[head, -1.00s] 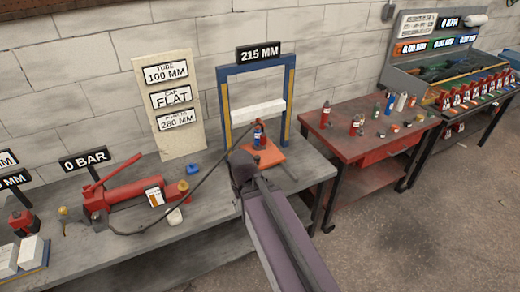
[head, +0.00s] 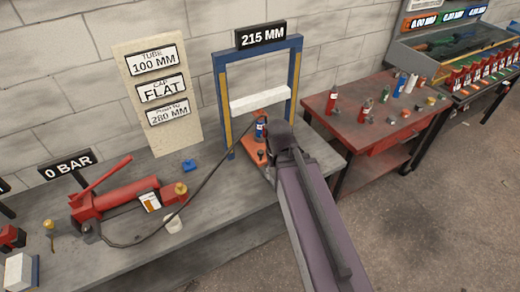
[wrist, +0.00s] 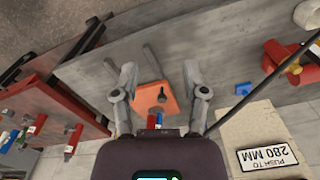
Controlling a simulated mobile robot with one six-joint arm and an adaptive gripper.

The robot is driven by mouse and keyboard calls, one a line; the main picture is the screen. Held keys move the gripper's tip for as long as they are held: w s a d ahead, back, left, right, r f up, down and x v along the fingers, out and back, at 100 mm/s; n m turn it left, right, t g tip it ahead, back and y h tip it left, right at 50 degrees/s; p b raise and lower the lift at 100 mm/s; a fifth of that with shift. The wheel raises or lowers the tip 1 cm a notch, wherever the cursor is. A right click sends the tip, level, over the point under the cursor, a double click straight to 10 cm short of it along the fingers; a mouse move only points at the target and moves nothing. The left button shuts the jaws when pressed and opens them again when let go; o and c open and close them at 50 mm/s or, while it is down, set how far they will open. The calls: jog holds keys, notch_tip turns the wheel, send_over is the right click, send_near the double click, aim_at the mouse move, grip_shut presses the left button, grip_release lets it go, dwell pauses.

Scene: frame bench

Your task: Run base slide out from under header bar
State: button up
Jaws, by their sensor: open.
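The base slide is an orange plate (head: 254,152), under the white header bar (head: 259,98) in the blue frame (head: 222,100). A blue cylinder with a red-orange top (head: 260,130) stands over the plate in the head view. My arm hides the plate's right part and my gripper there. In the wrist view my gripper (wrist: 160,72) is open, its two fingers apart on either side of the orange plate (wrist: 172,100), which shows a dark knob-like shape. I cannot tell how high the fingers are above it. They hold nothing.
The red pump (head: 120,196) lies left on the grey bench (head: 205,225), its black hose (head: 205,160) running to the cylinder. A small blue piece (head: 189,165) lies near the wall. A red table (head: 360,130) with several cylinders stands right.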

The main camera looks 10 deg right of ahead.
jog(key=shift+o, duration=0.2)
jog(key=shift+o, duration=1.3)
jog(key=m+b, duration=0.6)
jog(key=m, duration=0.9)
send_over(261, 152)
notch_tip(261, 152, down, 6)
jog(key=shift+r, duration=0.1)
jog(key=shift+f+n, duration=0.2)
jog(key=shift+n, duration=0.1)
notch_tip(261, 152, down, 13)
jog(key=b, duration=1.3)
jog(key=shift+f+b, duration=0.2)
jog(key=shift+b, duration=0.1)
